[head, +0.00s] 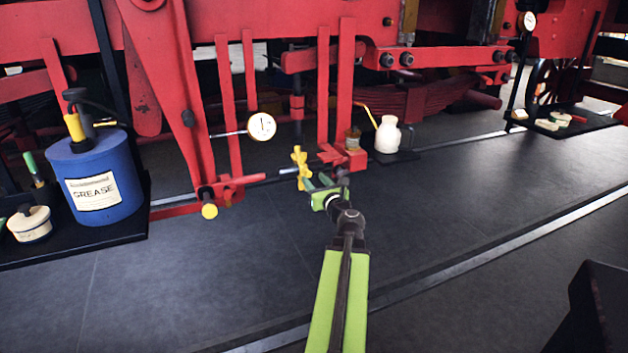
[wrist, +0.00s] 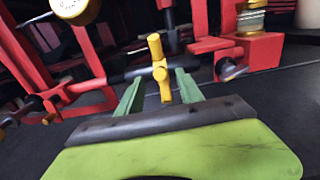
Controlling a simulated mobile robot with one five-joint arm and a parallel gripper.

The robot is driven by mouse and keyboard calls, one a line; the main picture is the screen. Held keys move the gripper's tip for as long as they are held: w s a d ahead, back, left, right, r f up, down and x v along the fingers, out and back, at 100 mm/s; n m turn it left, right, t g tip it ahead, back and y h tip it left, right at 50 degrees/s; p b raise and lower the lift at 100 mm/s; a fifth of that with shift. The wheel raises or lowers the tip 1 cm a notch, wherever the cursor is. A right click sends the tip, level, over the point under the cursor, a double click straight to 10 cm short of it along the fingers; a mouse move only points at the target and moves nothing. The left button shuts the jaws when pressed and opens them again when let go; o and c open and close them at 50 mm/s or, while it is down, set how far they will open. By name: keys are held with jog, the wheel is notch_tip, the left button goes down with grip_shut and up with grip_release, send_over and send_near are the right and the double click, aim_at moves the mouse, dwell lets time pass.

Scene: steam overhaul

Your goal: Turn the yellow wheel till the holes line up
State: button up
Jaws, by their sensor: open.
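The yellow wheel (head: 300,168) is a small knobbed handwheel on a dark rod, low between the red hangers in the head view. In the wrist view the yellow wheel (wrist: 160,73) stands edge-on, one spoke up and one down. My gripper (head: 316,184) is open just in front of it. In the wrist view the green fingers of my gripper (wrist: 157,86) stand on either side of the wheel's lower spoke, with visible gaps. A red link (head: 232,188) with a yellow-ended pin (head: 209,211) lies to the left. I cannot make out the holes or their alignment.
A blue grease drum (head: 95,175) stands on a dark mat at left. A dial gauge (head: 261,127) hangs above and left of the wheel. A white bottle (head: 388,135) stands behind to the right. The dark floor (head: 470,190) at right is clear.

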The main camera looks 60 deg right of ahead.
aim_at(308, 174)
jog(key=shift+f+x, duration=0.2)
jog(key=shift+x, duration=2.85)
grip_shut()
notch_tip(308, 174, down, 3)
jog(key=b, duration=0.2)
jog(key=shift+s+r+b, duration=0.15)
jog(key=shift+b, duration=0.25)
jog(key=shift+r, duration=0.1)
